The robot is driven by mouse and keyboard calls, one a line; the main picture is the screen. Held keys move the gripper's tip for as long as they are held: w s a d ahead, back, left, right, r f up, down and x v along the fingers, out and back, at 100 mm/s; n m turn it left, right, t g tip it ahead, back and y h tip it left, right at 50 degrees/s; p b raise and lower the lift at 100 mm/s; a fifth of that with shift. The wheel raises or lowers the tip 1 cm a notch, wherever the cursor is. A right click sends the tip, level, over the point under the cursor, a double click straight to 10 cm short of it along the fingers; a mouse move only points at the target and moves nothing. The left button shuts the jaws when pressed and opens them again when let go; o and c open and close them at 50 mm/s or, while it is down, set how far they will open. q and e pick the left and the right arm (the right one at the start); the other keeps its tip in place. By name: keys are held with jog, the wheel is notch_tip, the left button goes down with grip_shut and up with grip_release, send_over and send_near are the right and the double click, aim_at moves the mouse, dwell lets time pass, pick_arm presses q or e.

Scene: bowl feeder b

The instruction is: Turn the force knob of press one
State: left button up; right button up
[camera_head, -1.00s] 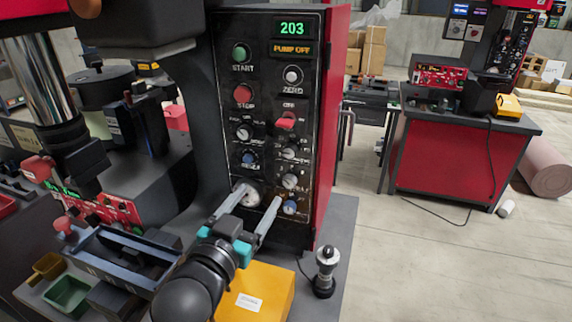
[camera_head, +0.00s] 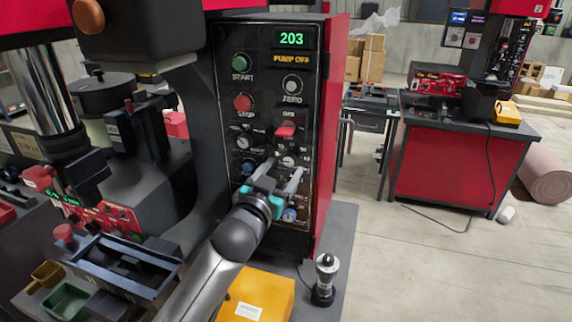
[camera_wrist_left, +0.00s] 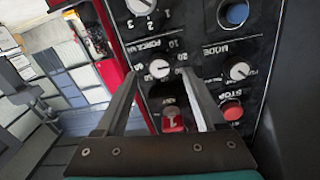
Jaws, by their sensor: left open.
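The force knob of press one (camera_head: 289,160) is a small light knob on the black control panel (camera_head: 266,70), just below the red switch (camera_head: 287,129). My left gripper (camera_head: 283,167) is open in front of it, with its arm coming up from below. In the left wrist view the panel appears upside down. The force knob (camera_wrist_left: 159,68), with "FORCE kN" lettering beside it, lies between the two fingertips of the left gripper (camera_wrist_left: 160,73). A gap shows on each side of the knob, and I cannot tell how far the fingertips are from the panel. My right gripper is out of view.
Other controls sit close by: the mode knob (camera_wrist_left: 239,71), the red stop button (camera_wrist_left: 232,110) and the 1-2-3 knob (camera_wrist_left: 139,6). The red switch (camera_wrist_left: 172,122) is near the fingers. A yellow box (camera_head: 262,294) and a dark cylindrical device (camera_head: 325,277) stand below the panel.

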aim_at(290, 159)
pick_arm(q)
jog(key=shift+x, duration=1.35)
grip_shut()
